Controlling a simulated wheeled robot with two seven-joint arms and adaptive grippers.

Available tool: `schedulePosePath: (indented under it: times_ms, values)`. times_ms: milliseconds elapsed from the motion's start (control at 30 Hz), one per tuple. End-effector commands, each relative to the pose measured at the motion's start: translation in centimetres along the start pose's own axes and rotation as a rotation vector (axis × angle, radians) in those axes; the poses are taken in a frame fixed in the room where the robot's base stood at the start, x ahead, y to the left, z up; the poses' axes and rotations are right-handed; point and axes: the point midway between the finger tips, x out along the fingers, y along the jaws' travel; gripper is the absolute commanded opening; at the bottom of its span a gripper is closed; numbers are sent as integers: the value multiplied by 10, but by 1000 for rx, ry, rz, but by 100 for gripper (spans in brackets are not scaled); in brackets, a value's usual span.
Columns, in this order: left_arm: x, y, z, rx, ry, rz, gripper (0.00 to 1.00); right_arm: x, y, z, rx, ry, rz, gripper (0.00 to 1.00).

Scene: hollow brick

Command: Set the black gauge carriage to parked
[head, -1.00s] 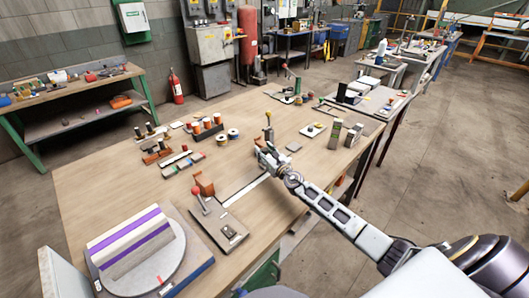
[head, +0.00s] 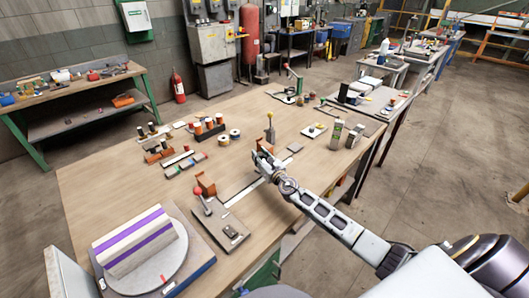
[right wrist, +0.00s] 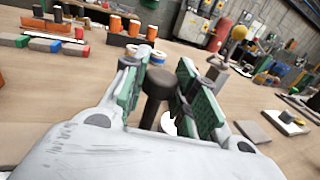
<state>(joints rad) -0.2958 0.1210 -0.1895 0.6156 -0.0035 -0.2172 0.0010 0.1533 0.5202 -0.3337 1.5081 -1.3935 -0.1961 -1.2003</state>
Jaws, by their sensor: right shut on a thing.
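My right gripper (head: 262,163) is over the far part of a pale straight strip (head: 243,192) on the workbench. In the right wrist view its green pads stand on both sides of a dark upright knob (right wrist: 157,88), and it is shut on this knob. I take the knob to be the black gauge carriage's; the carriage body is hidden by my gripper. An orange-brown block (head: 206,184) stands at the strip's near end and another (head: 265,146) just beyond my gripper. My left gripper is not in view.
A grey plate with a red-balled lever (head: 196,191) lies beside the strip's near end. A round turntable (head: 150,275) with a purple-striped block is at the near left. Spools (head: 221,134) stand behind; two upright blocks (head: 336,134) are to the right.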

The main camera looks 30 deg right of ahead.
Motion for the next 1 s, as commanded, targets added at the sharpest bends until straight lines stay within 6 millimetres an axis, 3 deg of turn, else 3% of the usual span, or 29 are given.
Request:
schedulePosePath:
  times_ms: [200,600,800,1000]
  values:
    - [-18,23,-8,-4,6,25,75,-11,41,3,3,1,3,0]
    - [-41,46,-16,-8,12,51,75,-34,129,3,5,1,3,0]
    - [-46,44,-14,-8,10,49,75,-46,172,2,3,1,3,0]
    - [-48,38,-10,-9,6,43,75,-52,196,1,2,0,1,0]
